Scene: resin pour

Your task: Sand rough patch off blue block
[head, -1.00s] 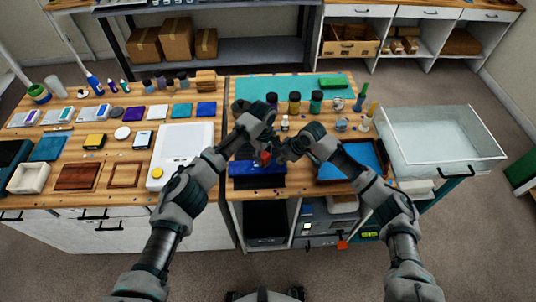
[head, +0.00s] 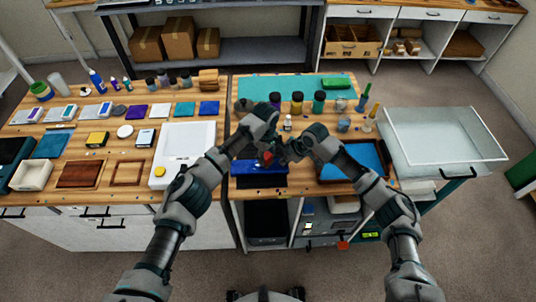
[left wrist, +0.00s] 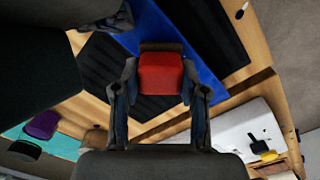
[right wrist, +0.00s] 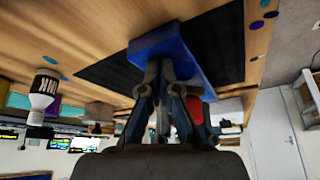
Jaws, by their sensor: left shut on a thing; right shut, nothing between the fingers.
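The blue block (head: 246,168) lies on a dark mat near the front edge of the bench. It shows in the left wrist view (left wrist: 162,28) and the right wrist view (right wrist: 175,47). My left gripper (head: 266,154) is shut on a red block with a dark edge (left wrist: 160,74), held at the blue block; contact is hard to tell. My right gripper (right wrist: 166,75) is shut and empty, its fingertips at the blue block beside the red block (right wrist: 193,112). I cannot make out the rough patch; the grippers cover part of the blue block.
The dark mat (right wrist: 222,40) surrounds the blue block. Paint jars (head: 297,103) and a small white bottle (head: 288,123) stand behind the grippers. A blue-lined tray (head: 370,158) lies to the right, a white scale (head: 183,150) to the left.

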